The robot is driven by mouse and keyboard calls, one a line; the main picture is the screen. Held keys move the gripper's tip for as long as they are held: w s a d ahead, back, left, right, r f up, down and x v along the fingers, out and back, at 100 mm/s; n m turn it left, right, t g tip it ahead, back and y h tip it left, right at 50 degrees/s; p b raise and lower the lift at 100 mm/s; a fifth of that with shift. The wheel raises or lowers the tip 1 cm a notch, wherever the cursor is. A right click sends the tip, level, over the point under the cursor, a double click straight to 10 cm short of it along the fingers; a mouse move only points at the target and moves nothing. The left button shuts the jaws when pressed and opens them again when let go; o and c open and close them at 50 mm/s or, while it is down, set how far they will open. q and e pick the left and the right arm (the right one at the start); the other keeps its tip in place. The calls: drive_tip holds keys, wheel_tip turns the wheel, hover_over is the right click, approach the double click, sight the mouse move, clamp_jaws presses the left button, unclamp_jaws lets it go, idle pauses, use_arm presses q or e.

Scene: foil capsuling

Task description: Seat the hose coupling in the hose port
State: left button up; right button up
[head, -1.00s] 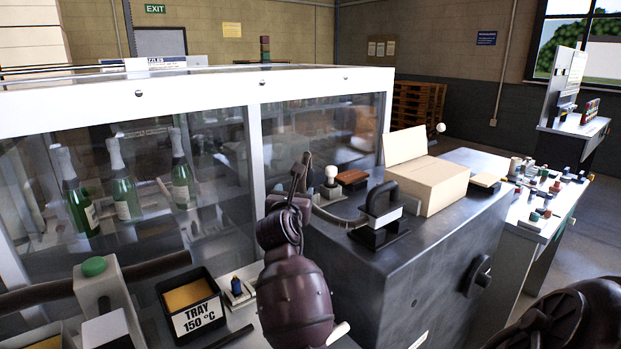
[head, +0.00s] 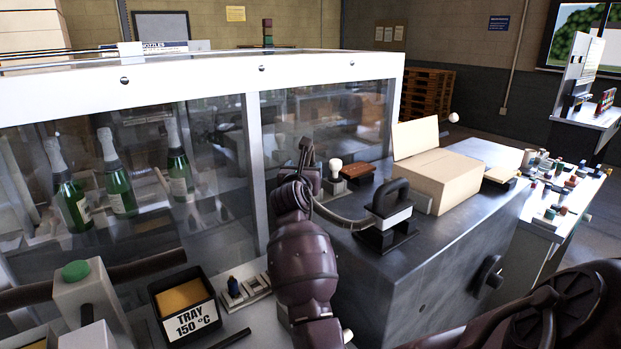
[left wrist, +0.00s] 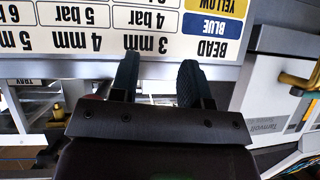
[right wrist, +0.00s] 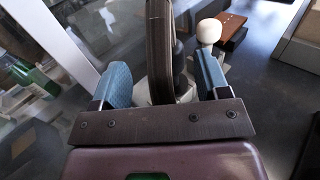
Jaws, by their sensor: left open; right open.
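My right gripper (head: 307,162) is above the left end of the dark cabinet top. In the right wrist view its blue-padded fingers (right wrist: 163,78) are open, on either side of a dark brown hose (right wrist: 159,40). A dark rounded part (right wrist: 179,68) and a pale base show between the fingers; I cannot tell whether this is the hose coupling or the hose port. In the head view the hose (head: 343,219) runs from near the gripper to a black-handled iron (head: 391,205). My left gripper (left wrist: 158,80) is open and empty, before a printed sign (left wrist: 120,30).
A white-framed glass enclosure (head: 254,150) with green bottles stands at left. On the cabinet (head: 430,265) are a white-knobbed tool (head: 335,168), a brown block (head: 357,172) and an open cardboard box (head: 435,180). A black tray (head: 187,305) sits in front.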

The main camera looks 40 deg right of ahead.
sight(310, 162)
drive_tip(key=shift+s+d+x, duration=0.15)
drive_tip(key=shift+x, duration=1.2)
drive_tip(key=shift+s+d+x, duration=0.1)
drive_tip(key=shift+s+x, duration=0.1)
drive_tip(key=shift+x, duration=1.2)
drive_tip(key=shift+f, duration=0.15)
drive_tip(key=shift+c, duration=0.3)
drive_tip(key=c, duration=1)
drive_tip(key=shift+c, duration=0.2)
